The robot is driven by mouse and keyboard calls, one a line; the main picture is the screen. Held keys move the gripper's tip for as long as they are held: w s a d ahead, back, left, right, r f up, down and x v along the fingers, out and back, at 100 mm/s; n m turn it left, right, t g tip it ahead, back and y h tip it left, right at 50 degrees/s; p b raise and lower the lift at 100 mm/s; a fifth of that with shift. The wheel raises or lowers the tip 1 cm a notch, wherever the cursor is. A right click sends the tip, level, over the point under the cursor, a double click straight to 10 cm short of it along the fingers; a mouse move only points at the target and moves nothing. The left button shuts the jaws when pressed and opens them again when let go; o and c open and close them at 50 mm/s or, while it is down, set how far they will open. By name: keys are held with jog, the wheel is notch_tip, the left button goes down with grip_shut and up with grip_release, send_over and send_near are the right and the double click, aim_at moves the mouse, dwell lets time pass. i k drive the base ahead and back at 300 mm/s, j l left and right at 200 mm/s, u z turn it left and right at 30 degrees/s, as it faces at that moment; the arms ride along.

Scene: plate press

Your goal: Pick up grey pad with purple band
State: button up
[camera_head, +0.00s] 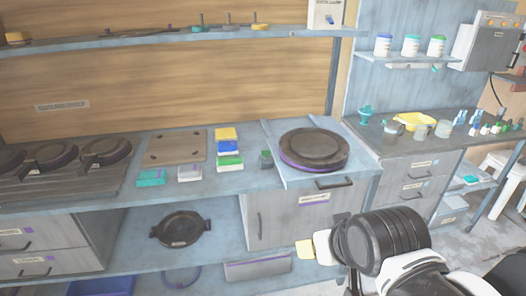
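A small light grey pad with a purple band (190,173) lies on the counter, in front of the square brown board and between a teal pad (151,177) and a stack of coloured pads (229,149). My gripper (312,249) is at the lower middle, in front of the cabinet, well to the right of the grey pad and apart from it. Its pale and yellowish tips show close together. Its far side is hidden by my dark wrist, so I cannot tell whether it is open.
A dark round plate with a purple rim (313,150) sits on the raised right section of the counter. Dark round plates (105,151) stand at the left. A black pan (180,229) is on the lower shelf. A long shelf (150,40) runs above the counter.

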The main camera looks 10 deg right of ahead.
aim_at(186, 173)
jog(key=i+j+z, duration=0.2)
jog(key=i+j, duration=0.2)
jog(key=j, duration=0.25)
jog(key=i+j+z, duration=0.1)
jog(key=j, duration=0.25)
jog(key=i+j+z, duration=0.15)
jog(key=i+j, duration=0.15)
jog(key=i+j+z, duration=0.1)
jog(key=j, duration=0.35)
jog(key=i, duration=0.05)
